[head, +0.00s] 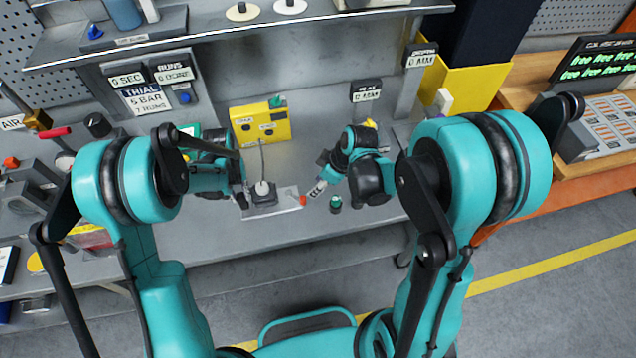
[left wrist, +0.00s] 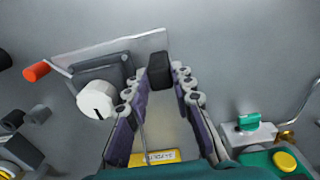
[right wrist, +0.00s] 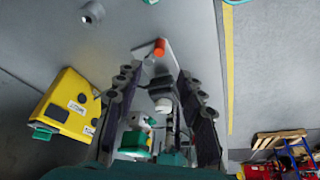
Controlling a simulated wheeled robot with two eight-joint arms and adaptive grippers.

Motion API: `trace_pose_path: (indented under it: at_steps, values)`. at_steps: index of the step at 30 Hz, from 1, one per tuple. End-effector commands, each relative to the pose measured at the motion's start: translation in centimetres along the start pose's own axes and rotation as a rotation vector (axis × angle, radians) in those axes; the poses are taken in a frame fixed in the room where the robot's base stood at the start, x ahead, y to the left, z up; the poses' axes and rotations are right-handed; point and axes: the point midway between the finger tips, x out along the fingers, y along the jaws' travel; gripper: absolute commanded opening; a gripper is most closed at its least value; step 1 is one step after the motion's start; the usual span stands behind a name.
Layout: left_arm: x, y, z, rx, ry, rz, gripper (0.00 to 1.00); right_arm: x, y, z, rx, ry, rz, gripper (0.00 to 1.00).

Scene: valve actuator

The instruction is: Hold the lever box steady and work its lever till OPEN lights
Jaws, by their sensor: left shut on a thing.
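The lever box (head: 262,196) is a small dark box with a pale round knob, on a light metal plate (head: 288,197) on the bench. Its lever ends in an orange tip (head: 301,200) at the right. In the left wrist view, my left gripper (left wrist: 165,72) is shut on a dark block (left wrist: 160,75) at the plate's edge. The white knob (left wrist: 97,102) and orange tip (left wrist: 37,71) are left of it. My right gripper (right wrist: 157,80) is open and empty, with the orange tip (right wrist: 159,47) ahead between its fingers. Whether they touch is unclear.
A yellow box (head: 260,122) stands behind the lever box, with a cable running down; its small labels are unreadable. A small dark, green-topped item (head: 336,203) stands near my right gripper. A shelf (head: 230,45) overhangs the back. Bench front is clear.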

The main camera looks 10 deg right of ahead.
Motion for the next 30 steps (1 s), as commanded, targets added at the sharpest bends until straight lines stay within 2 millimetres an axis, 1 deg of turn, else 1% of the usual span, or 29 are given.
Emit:
trace_pose_path:
  at_steps: [5,6,8,9,10,11,14,17,23,30]
  values:
    - [0.0,0.0,0.0,0.0,0.0,0.0,0.0,0.0,0.0,0.0,0.0,0.0,0.0,0.39]
    - [0.0,0.0,0.0,0.0,0.0,0.0,0.0,0.0,0.0,0.0,0.0,0.0,0.0,0.36]
    - [0.0,0.0,0.0,0.0,0.0,0.0,0.0,0.0,0.0,0.0,0.004,0.0,0.0,0.2]
    - [0.0,0.0,0.0,0.0,0.0,0.0,0.0,0.0,0.1,0.0,0.014,-0.002,-0.001,0.1]
    - [0.0,0.0,0.0,0.0,0.0,0.0,0.0,0.0,0.2,0.0,0.027,-0.003,-0.002,0.02]
    - [0.0,0.0,0.0,0.0,0.0,0.0,0.0,0.1,0.3,-0.1,0.047,-0.006,-0.004,0.0]
    - [0.0,0.0,0.0,0.0,0.0,0.0,0.0,0.2,0.8,-0.1,0.165,-0.022,-0.014,0.0]
    - [0.0,0.0,0.0,0.0,0.0,0.0,0.0,0.4,1.7,-0.2,0.36,-0.052,-0.026,0.0]
    - [0.0,0.0,0.0,0.0,0.0,0.0,0.0,0.7,3.7,-0.3,0.845,-0.138,-0.034,0.0]
    - [0.0,0.0,0.0,0.0,0.0,0.0,0.0,0.9,6.1,-0.2,1.434,-0.254,0.013,0.0]
